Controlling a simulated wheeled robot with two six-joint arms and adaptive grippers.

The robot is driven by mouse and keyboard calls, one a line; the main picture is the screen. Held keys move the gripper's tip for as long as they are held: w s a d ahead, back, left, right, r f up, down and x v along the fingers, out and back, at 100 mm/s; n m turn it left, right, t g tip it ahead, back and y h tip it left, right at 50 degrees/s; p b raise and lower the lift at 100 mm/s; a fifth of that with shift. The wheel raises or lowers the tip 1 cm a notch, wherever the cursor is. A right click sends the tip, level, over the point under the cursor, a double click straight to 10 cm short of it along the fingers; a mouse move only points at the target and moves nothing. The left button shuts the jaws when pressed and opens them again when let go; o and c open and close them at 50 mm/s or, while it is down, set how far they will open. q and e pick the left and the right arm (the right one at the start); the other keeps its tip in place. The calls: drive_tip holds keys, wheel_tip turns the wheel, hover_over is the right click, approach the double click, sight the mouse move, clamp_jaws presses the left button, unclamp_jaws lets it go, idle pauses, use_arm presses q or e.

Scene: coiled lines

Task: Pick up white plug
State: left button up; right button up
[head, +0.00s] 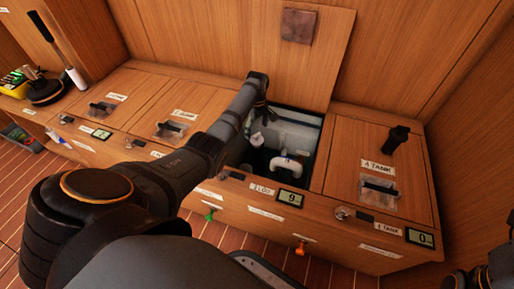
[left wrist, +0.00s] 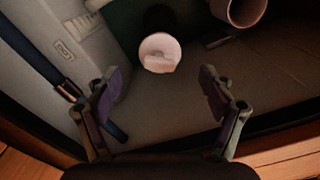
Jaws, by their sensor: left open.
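The white plug (left wrist: 160,52) shows in the left wrist view as a pale round end with a raised ridge, at the mouth of a dark tube. My left gripper (left wrist: 163,82) is open and empty, its two purple-padded fingers apart. The plug appears just beyond the fingertips, between their lines, and neither finger touches it. In the head view my left arm reaches over the open compartment (head: 318,122), and a small white piece near the gripper may be the plug. At the bottom right edge, a dark part of my right arm shows; its jaws are unclear.
A white bent pipe (head: 287,166) stands inside the compartment, and a pale pipe opening (left wrist: 238,10) shows at the wrist view's top. The raised wooden lid (head: 318,60) leans behind. The closed tank lid (head: 372,150) on the right carries a black fitting (head: 396,139).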

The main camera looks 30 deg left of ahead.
sight(257, 135)
use_arm(q)
wheel_tip(257, 135, down, 6)
drive_tip(key=b, duration=0.4)
drive_tip(key=shift+s+r, duration=0.1)
drive_tip(key=shift+r, duration=0.2)
drive_tip(key=shift+c, duration=0.4)
drive_tip(key=c, duration=1.4)
wheel_tip(257, 135, up, 10)
drive_tip(key=p, duration=0.6)
drive_tip(key=shift+p, duration=0.3)
